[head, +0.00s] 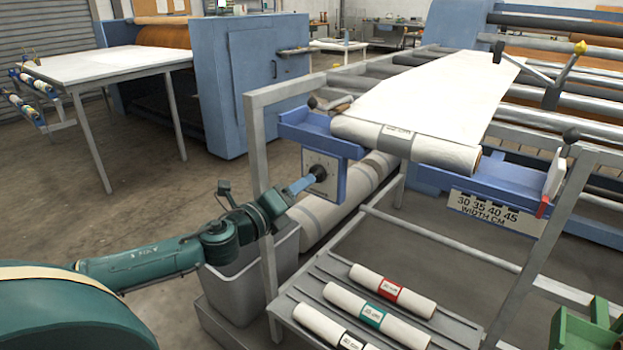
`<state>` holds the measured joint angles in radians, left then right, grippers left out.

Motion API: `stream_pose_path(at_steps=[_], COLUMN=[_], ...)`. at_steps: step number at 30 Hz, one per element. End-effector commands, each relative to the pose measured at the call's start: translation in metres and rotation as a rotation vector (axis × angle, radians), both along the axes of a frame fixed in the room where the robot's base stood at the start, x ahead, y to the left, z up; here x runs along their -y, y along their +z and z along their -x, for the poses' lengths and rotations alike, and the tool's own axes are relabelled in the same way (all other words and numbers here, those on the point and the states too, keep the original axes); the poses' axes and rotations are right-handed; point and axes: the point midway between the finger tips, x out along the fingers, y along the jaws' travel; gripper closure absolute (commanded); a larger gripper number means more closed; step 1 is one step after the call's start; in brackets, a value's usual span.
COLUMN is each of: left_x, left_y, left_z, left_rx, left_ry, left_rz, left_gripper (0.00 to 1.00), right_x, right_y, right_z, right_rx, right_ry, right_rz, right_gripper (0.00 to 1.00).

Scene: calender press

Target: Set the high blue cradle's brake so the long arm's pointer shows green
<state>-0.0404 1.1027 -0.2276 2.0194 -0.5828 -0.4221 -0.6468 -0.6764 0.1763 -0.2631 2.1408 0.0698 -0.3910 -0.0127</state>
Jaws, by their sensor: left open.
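The high blue cradle (350,152) holds a white roll (408,144), whose web runs back up over the grey rollers. A square dial plate (322,188) hangs under the cradle's left end, with a dark round knob (318,171) at its middle. My left gripper (309,181) is open, with its fingers at or just in front of this knob; I cannot tell whether they touch it. The marks on the dial are too small to read. A slanted arm with a yellow end (580,47) stands at the upper right; I cannot make out a pointer or green zone.
A grey frame post (258,150) stands close beside my left forearm. A grey bin (245,280) is below it. A lower rack holds rolls with red (390,289), green (373,315) and black bands. A width scale (495,212) is at right. Open floor lies to the left.

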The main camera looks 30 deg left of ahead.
Motion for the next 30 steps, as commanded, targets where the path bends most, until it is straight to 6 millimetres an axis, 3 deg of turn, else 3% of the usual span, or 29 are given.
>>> stream_pose_path(at_steps=[13, 25, 30], left_x=[0.004, 0.005, 0.005], left_y=[0.001, 0.000, 0.000], left_z=[-0.050, -0.055, -0.055], left_rx=[0.001, -0.001, 0.000], left_ry=[0.002, -0.001, 0.000], left_rz=[0.001, 0.000, 0.000], left_gripper=[0.41, 0.41, 0.54], right_x=[0.003, 0.003, 0.002], right_y=[0.009, 0.008, 0.008], right_z=[0.000, 0.000, 0.000], right_rx=[0.003, 0.003, 0.002], right_ry=[0.008, 0.014, 0.014], right_rz=[0.028, 0.034, 0.032], right_gripper=[0.53, 0.53, 0.53])
